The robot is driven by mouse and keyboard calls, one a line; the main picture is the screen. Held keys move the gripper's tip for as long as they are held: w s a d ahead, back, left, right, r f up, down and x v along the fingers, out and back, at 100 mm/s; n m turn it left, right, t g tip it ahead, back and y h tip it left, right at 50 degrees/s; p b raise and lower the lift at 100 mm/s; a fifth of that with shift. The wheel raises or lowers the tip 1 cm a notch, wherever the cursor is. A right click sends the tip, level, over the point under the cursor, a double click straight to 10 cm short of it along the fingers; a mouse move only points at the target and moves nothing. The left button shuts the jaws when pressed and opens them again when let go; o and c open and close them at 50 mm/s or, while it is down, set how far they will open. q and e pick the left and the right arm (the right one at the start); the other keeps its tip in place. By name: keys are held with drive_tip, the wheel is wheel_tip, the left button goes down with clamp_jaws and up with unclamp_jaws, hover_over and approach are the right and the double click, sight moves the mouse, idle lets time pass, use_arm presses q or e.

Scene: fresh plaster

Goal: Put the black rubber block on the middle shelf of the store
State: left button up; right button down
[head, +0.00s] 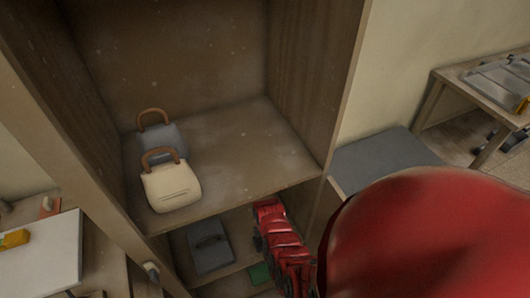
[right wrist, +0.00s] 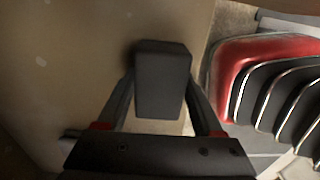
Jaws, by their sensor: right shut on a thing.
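In the right wrist view my right gripper (right wrist: 161,92) is shut on the black rubber block (right wrist: 162,70), with one dark finger on each side. A brown surface lies behind the block; I cannot tell whether they touch. In the head view the wooden store (head: 315,100) stands open, and my red right arm reaches to the front of its lower opening. The block and the right fingers cannot be made out there. The shelf (head: 250,160) in the centre carries two bag-like things. A lower shelf shows beneath it, partly hidden by my arm. My left gripper is not in view.
A cream bag-like thing (head: 171,187) and a grey one (head: 165,138) with brown handles stand on the left of the upper visible shelf; its right is clear. A dark grey item (head: 209,247) and a green item (head: 260,274) lie below. A table (head: 470,78) stands right.

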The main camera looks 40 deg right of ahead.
drive_tip(key=shift+c, duration=0.2)
unclamp_jaws()
drive_tip(key=shift+f, duration=0.15)
drive_tip(key=shift+r+b, duration=0.65)
drive_tip(key=shift+r, duration=3.25)
drive_tip(key=shift+s+a, duration=0.1)
